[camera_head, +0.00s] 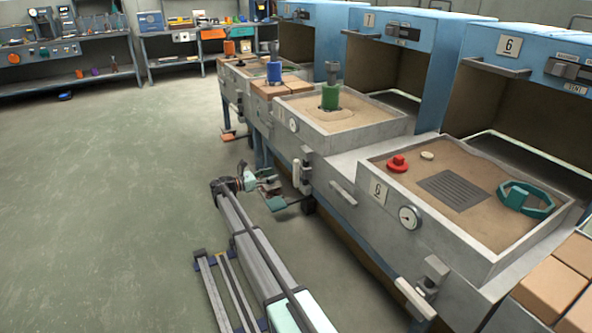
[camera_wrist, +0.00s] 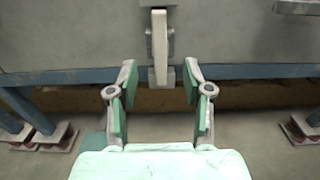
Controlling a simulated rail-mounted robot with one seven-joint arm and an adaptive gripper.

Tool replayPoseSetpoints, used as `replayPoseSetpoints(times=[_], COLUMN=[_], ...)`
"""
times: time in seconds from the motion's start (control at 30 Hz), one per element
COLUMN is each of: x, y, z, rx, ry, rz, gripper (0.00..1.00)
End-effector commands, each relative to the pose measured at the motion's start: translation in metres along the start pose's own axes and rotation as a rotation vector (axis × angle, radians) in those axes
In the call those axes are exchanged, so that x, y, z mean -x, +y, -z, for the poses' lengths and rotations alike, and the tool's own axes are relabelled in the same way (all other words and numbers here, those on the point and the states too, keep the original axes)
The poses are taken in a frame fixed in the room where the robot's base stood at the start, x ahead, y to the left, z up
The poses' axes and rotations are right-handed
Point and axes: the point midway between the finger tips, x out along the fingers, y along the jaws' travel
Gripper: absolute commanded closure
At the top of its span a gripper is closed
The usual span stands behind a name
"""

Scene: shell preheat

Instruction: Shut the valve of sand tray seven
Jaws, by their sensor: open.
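Sand tray seven (camera_head: 372,133) stands behind tray six, below the blue hood marked 7, with a green cylinder (camera_head: 330,97) in its sand. Its valve (camera_head: 306,166) is on the tray's front face, with a pale lever handle (camera_head: 296,172) that hangs upright. In the wrist view the pale handle (camera_wrist: 160,46) points straight down, in line with the gap between my fingers. My gripper (camera_head: 279,190) is open and empty, at the front of the valve. The wrist view shows both fingers (camera_wrist: 160,80) spread to either side of the handle's lower end, not touching it.
Sand tray six (camera_head: 470,262), nearer, holds a red knob (camera_head: 398,164) and a green ring handle (camera_head: 526,199). Its own valve has a pale handle (camera_head: 413,298) that lies slanted. Workbenches (camera_head: 72,50) line the back. The floor (camera_head: 120,200) at left is clear.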

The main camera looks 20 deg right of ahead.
Motion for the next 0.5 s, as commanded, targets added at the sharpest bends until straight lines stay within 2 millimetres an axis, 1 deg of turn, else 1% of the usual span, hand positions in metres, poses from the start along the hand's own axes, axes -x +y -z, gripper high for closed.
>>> replayPoseSetpoints(times=[0.03,0.1,0.4,0.5], x=[-0.011,-0.026,-0.084,-0.100], y=[0.000,0.000,0.000,0.000], z=[0.002,0.002,0.002,0.002], rx=[-0.001,-0.001,-0.002,-0.002], ry=[0.000,0.000,0.001,0.001], rz=[0.001,0.002,0.001,0.000], gripper=[0.50,0.50,0.50,0.50])
